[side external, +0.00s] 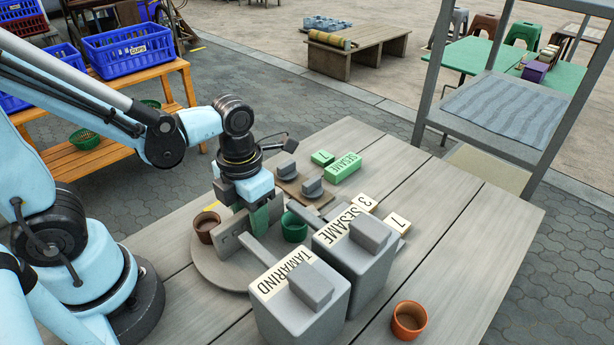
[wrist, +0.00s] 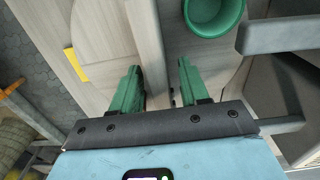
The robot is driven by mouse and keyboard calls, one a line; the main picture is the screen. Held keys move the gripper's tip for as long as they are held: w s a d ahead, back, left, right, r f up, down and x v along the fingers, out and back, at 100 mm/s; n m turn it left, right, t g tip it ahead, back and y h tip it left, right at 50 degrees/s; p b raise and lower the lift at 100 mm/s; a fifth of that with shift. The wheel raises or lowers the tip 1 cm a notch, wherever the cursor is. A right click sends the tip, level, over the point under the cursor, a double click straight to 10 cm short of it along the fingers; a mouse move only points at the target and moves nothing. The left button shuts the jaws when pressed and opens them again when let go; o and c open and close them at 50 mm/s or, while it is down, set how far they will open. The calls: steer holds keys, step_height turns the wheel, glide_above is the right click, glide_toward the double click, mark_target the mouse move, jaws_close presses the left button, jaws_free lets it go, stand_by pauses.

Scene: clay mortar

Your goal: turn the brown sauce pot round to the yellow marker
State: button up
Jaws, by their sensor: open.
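The brown sauce pot (side external: 206,228) stands upright at the left of a round grey turntable (side external: 212,272). The yellow marker (side external: 212,206) is a short strip just behind the pot; it also shows in the wrist view (wrist: 76,64). A grey upright board (side external: 231,241) stands on the turntable, right of the brown pot. My gripper (side external: 262,218) is low over the turntable, between the brown pot and a green pot (side external: 294,227). In the wrist view its green fingers (wrist: 158,88) are apart, with a grey board between them; contact cannot be told. The brown pot is outside the wrist view.
Grey boxes labelled TAMARIND (side external: 303,300) and SESAME (side external: 352,255) stand close on the right. An orange pot (side external: 408,320) is at the front right.

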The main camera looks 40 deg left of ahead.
step_height(320, 180, up, 11)
steer(key=shift+r, duration=0.2)
stand_by(0.5)
